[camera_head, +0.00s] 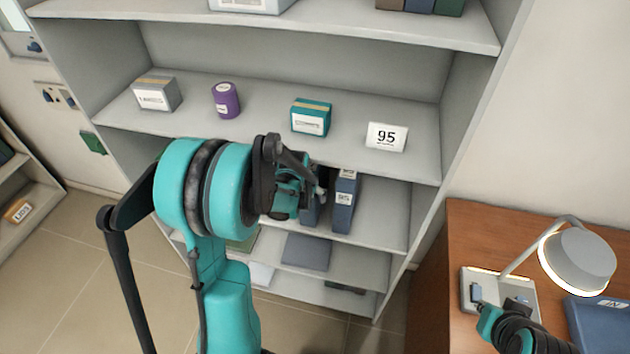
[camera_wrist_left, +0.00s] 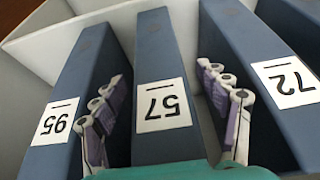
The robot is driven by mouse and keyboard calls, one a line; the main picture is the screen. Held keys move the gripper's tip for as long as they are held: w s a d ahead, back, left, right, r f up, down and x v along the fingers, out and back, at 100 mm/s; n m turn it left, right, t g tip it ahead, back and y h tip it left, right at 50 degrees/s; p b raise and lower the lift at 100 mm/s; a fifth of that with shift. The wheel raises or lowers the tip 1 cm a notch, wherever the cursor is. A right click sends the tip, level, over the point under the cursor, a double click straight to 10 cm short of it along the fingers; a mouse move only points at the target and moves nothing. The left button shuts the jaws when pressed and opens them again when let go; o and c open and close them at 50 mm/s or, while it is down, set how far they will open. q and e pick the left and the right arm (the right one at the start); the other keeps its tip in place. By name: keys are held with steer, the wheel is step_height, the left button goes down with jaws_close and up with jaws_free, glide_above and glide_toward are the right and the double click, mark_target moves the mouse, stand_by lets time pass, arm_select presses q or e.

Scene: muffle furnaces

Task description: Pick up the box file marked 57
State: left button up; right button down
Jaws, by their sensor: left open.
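The box file marked 57 (camera_wrist_left: 164,92) is blue with a white label and stands in the middle of the left wrist view. The file marked 95 (camera_wrist_left: 62,118) stands left of it and the file marked 72 (camera_wrist_left: 286,82) right of it. My left gripper (camera_wrist_left: 162,77) is open, with one finger on each side of file 57, in the gaps to its neighbours. In the head view my left gripper (camera_head: 318,186) is at the shelf beside file 95 (camera_head: 345,200), mostly hiding the other files. My right gripper (camera_head: 478,304) is by the desk lamp, its jaws unclear.
The shelf right of file 95 is clear.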

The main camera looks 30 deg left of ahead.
arm_select(q)
steer(key=shift+w+a+f, duration=0.1)
steer(key=shift+w+f, duration=0.25)
steer(key=shift+f, duration=0.25)
steer(key=shift+s+r, duration=0.1)
steer(key=c, duration=1.6)
